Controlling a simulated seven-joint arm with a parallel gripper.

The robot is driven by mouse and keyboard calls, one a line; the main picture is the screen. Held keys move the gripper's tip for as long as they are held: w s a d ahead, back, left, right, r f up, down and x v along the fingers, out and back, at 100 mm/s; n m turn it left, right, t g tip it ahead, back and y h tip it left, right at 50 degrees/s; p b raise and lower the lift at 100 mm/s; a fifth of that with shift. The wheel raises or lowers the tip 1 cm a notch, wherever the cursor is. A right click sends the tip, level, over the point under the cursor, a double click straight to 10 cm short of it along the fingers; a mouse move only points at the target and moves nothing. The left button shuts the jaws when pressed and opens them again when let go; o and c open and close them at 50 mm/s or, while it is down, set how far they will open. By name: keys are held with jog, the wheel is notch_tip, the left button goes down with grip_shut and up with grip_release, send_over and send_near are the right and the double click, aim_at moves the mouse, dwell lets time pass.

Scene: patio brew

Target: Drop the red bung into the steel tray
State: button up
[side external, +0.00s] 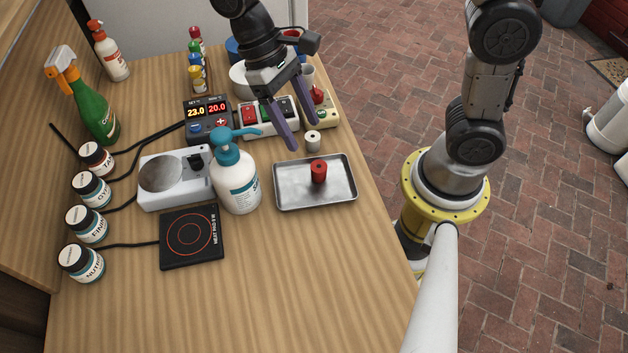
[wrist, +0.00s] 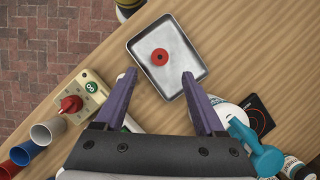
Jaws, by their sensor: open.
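A white bung (side external: 312,141) stands just behind the tray. A pump bottle (side external: 236,180) stands left of the tray, beside a hot plate (side external: 191,236). Control boxes (side external: 208,118) sit behind. The wooden table front (side external: 270,290) is clear.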

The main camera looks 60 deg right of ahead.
jog(key=shift+v, duration=2)
jog(key=s+d+r+m+t+y, duration=0.1)
jog(key=s+d+r+t, duration=0.4)
jog(key=r, duration=0.3)
jog(key=s+d+f+n+t+h, duration=0.1)
jog(key=s+d+f+t, duration=0.1)
jog(key=s+d+t, duration=0.3)
jog(key=shift+s+d, duration=0.55)
jog(key=shift+s, duration=0.05)
jog(key=shift+r, duration=0.1)
